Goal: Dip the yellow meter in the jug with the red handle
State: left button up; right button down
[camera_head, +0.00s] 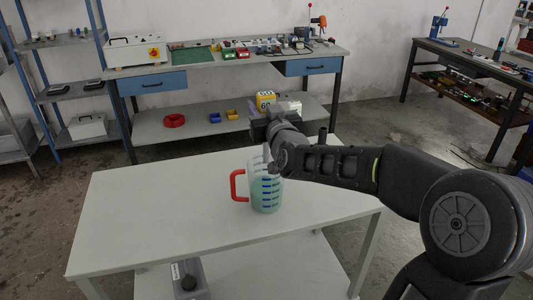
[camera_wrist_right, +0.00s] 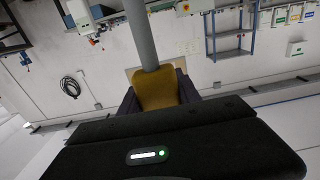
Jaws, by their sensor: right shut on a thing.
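The jug (camera_head: 266,193) is clear with blue level marks, holds greenish liquid, and stands upright on the white table, its red handle (camera_head: 238,186) to the left. The yellow meter (camera_head: 265,98) shows in the head view above and beyond the jug, at my right gripper (camera_head: 264,115). In the right wrist view the yellow meter (camera_wrist_right: 158,90) sits between the dark fingers, which are shut on it. A grey rod (camera_wrist_right: 141,35) extends from it. My left gripper is not in view.
The white table (camera_head: 135,210) is clear around the jug. A dark grey container (camera_head: 188,280) is below the table's front edge. A workbench (camera_head: 225,62) with tools stands behind, with red, blue and yellow bins on its lower shelf.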

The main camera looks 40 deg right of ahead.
pick_arm(q)
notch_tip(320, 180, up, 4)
jog(key=p, duration=0.3)
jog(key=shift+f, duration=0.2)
pick_arm(e)
notch_tip(320, 180, up, 5)
jog(key=shift+r, duration=0.1)
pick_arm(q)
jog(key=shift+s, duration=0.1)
